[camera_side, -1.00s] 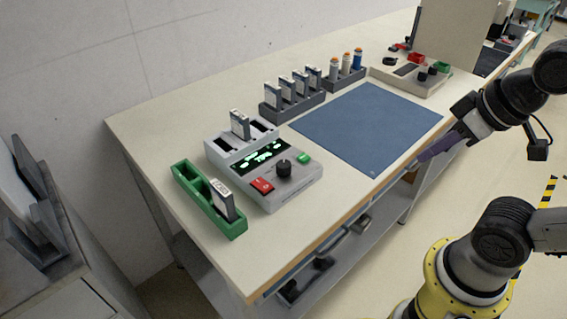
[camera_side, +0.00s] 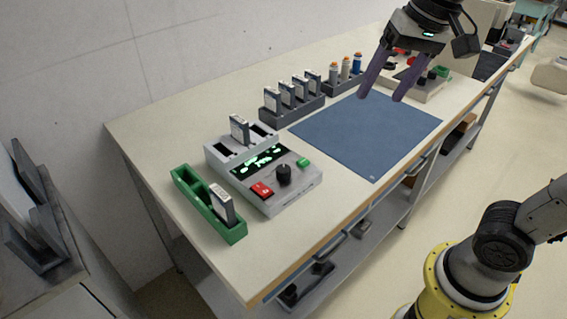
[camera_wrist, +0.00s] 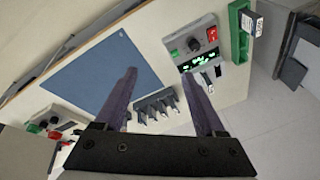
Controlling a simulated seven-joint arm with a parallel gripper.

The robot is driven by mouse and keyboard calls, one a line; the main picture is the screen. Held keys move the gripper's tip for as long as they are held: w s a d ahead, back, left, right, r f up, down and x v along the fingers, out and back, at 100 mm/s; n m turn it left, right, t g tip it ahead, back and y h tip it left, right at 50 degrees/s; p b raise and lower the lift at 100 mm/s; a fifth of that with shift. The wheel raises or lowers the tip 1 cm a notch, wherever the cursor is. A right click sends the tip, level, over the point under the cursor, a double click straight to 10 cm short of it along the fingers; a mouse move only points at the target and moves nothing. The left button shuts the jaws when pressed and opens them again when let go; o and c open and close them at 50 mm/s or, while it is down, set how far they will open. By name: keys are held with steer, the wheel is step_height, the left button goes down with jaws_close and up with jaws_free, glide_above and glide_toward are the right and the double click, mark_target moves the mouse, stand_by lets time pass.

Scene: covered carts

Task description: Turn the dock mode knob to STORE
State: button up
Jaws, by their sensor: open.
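The grey dock (camera_side: 262,165) stands on the near left part of the bench. Its black mode knob (camera_side: 284,174) sits on the front panel, between a red switch (camera_side: 262,190) and a green button (camera_side: 303,162). A lit green display is behind the knob, and one battery-like module stands in a dock slot. The knob also shows in the wrist view (camera_wrist: 194,44); its pointer setting is too small to read. My gripper (camera_side: 381,98) is open and empty above the far part of the blue mat (camera_side: 365,135), well to the right of the dock and apart from it.
A green tray (camera_side: 232,232) with one module stands left of the dock. A dark rack (camera_side: 268,116) of several modules and a bottle rack (camera_side: 343,83) line the back. Another panel device (camera_side: 432,88) is behind my gripper. The mat is clear.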

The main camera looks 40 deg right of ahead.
steer(key=w+a+m+g, duration=0.15)
steer(key=w+a, duration=0.25)
steer(key=w, duration=0.5)
steer(key=n+g, duration=0.1)
steer(key=g, duration=0.1)
glide_above(283, 168)
step_height(283, 168, down, 8)
step_height(283, 168, down, 13)
steer(key=shift+f, duration=0.1)
jaws_close()
